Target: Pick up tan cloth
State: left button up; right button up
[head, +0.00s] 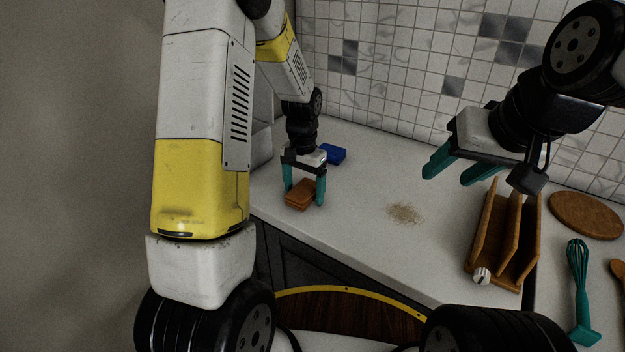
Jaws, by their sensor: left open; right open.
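A folded orange-brown cloth (300,195), the closest match to the tan cloth, lies on the white countertop near its left front edge. My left gripper (304,195) points down with its teal fingers spread, one on each side of the cloth. Whether the fingers touch the cloth I cannot tell. My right gripper (452,170) is open and empty, held above the counter at the right.
A blue block (333,154) sits just behind my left gripper. A patch of crumbs (405,213) is mid-counter. A tiled wall (400,70) bounds the back.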

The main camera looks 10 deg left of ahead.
aim_at(304, 190)
pick_arm(q)
jog(key=shift+f, duration=0.15)
jog(key=shift+c, duration=0.2)
jog(key=c, duration=1.4)
jog(key=shift+r, duration=0.5)
jog(key=r, duration=0.1)
jog(key=s+r, duration=0.1)
jog(key=shift+d+r, duration=0.1)
jog(key=shift+r, duration=0.3)
jog(key=s+d+r, duration=0.1)
jog(key=s+d, duration=0.2)
jog(key=s, duration=1.1)
jog(key=shift+s+d+r, duration=0.15)
jog(key=shift+s+d, duration=0.15)
jog(key=shift+d, duration=0.05)
